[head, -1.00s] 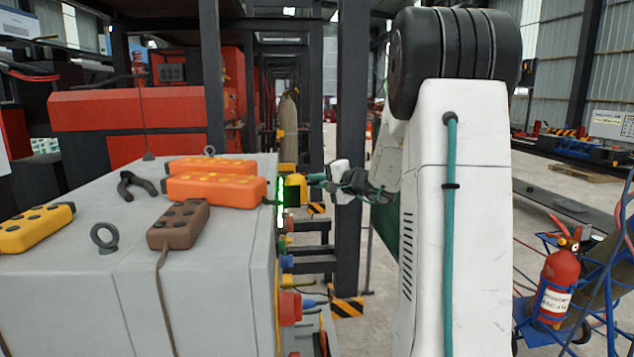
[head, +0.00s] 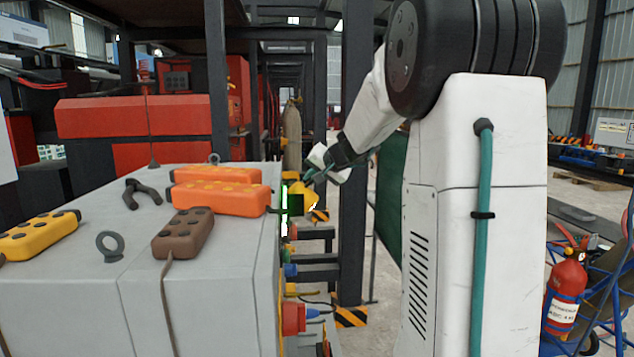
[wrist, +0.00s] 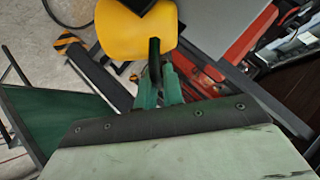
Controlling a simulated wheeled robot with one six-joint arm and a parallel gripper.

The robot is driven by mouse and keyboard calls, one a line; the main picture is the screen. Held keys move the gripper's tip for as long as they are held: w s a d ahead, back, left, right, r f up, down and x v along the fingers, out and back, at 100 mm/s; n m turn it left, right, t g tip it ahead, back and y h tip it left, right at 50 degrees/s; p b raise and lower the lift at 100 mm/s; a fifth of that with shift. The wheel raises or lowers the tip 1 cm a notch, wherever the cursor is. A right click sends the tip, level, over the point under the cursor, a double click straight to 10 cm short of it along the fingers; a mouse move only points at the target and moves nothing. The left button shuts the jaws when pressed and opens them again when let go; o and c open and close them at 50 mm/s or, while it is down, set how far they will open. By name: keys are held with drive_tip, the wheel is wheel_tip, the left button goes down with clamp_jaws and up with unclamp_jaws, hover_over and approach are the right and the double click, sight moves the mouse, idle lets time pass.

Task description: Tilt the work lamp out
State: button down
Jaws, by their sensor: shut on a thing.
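The work lamp (head: 304,191) is a yellow body with a dark face, at the right side of the grey cabinet in the head view. It looks tilted away from the cabinet. In the wrist view its rounded yellow back (wrist: 128,38) fills the top centre. My gripper (head: 308,178) reaches down to it from the upper right. In the wrist view the teal fingers of my gripper (wrist: 157,72) are shut on a thin dark handle (wrist: 154,58) at the lamp's edge. The exact contact is small and partly hidden.
The grey cabinet (head: 70,300) carries orange, yellow and brown control boxes, pliers and ring bolts. A dark post (head: 354,160) stands behind my gripper. A fire extinguisher (head: 566,290) stands at the right. The floor between post and extinguisher looks mostly open.

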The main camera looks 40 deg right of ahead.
drive_tip(key=shift+w+a+r+n+g+h, duration=0.4)
drive_tip(key=shift+a+n+g+h, duration=0.15)
drive_tip(key=shift+n+g+h, duration=0.2)
idle(0.3)
drive_tip(key=c, duration=1.5)
unclamp_jaws()
drive_tip(key=shift+a, duration=0.1)
drive_tip(key=shift+c, duration=0.2)
drive_tip(key=v, duration=0.7)
drive_tip(key=shift+s+r, duration=0.2)
drive_tip(key=shift+r, duration=0.1)
drive_tip(key=shift+a, duration=0.15)
